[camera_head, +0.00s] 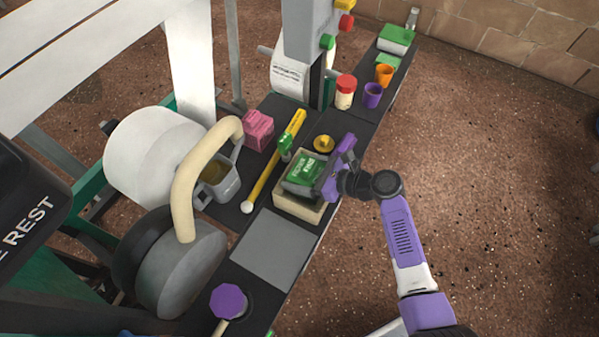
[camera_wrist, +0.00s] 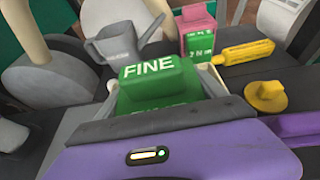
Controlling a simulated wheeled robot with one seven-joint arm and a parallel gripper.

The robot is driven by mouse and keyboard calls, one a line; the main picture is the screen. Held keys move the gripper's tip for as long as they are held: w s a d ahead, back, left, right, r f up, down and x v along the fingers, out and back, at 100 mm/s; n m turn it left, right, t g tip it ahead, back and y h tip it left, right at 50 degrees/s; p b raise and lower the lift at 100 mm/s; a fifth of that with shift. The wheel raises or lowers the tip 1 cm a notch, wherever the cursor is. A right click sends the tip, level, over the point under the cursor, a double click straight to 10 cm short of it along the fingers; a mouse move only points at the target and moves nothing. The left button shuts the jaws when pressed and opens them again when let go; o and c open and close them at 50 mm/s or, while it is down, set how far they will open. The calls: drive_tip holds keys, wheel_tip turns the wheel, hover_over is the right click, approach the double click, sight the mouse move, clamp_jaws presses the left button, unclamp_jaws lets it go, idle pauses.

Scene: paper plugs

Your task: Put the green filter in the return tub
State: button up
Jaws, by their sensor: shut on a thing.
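The green filter (camera_head: 303,172) is a green block with white lettering. In the wrist view the filter (camera_wrist: 158,82) reads "FINE". My purple gripper (camera_head: 328,178) is shut on its near side, and the gripper's purple body fills the lower wrist view. The return tub (camera_head: 299,208) is a beige open box on the dark bench. The filter is over the tub's opening, within its rim as seen from the head. I cannot tell whether it touches the tub's floor. In the wrist view the tub's rim (camera_wrist: 212,78) shows beside the filter, and its inside is mostly hidden.
A flat grey plate (camera_head: 275,249) lies in front. Cups and a red-lidded jar (camera_head: 345,92) are farther back.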

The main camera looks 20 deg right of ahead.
drive_tip(key=shift+s+f, duration=0.1)
drive_tip(key=shift+f, duration=0.6)
drive_tip(key=o, duration=1.4)
drive_tip(key=shift+s+f, duration=0.1)
drive_tip(key=shift+f, duration=0.1)
drive_tip(key=shift+o, duration=0.2)
drive_tip(key=shift+r, duration=0.55)
drive_tip(key=p+v, duration=0.3)
drive_tip(key=v, duration=0.9)
drive_tip(key=shift+r+p, duration=0.35)
drive_tip(key=shift+p, duration=0.05)
